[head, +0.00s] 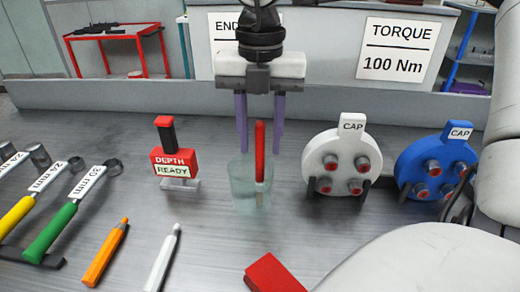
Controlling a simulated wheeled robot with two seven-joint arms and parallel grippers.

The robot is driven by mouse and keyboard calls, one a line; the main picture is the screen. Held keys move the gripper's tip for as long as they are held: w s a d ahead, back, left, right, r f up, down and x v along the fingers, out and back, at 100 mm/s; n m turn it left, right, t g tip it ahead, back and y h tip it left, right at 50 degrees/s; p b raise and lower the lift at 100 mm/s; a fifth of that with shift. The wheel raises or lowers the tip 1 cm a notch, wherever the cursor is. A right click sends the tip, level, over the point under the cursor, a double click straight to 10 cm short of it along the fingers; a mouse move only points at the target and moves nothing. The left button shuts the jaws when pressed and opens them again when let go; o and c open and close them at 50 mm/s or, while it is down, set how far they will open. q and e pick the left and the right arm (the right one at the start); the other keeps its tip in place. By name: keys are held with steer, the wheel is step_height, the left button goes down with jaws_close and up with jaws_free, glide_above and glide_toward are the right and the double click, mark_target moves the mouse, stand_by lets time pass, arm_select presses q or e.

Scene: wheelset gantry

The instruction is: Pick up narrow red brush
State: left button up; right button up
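The narrow red brush (260,150) stands upright in a clear glass cup (245,184) on the grey bench. Its thin red handle rises above the rim, and its paler lower end shows through the glass. My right gripper (260,148) points straight down over the cup. Its two purple fingers are apart, one on each side of the red handle, with gaps visible between fingers and handle. The fingertips are near the height of the cup's rim. My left gripper is not in view.
A red depth gauge (174,160) stands left of the cup. White (342,165) and blue (436,165) caps stand to the right. An orange marker (107,252), a white marker (162,258) and a red block (273,274) lie in front. Coloured-handled wrenches (50,232) lie at left.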

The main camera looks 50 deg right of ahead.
steer(key=shift+f, duration=0.3)
jaws_close()
steer(key=shift+r, duration=0.1)
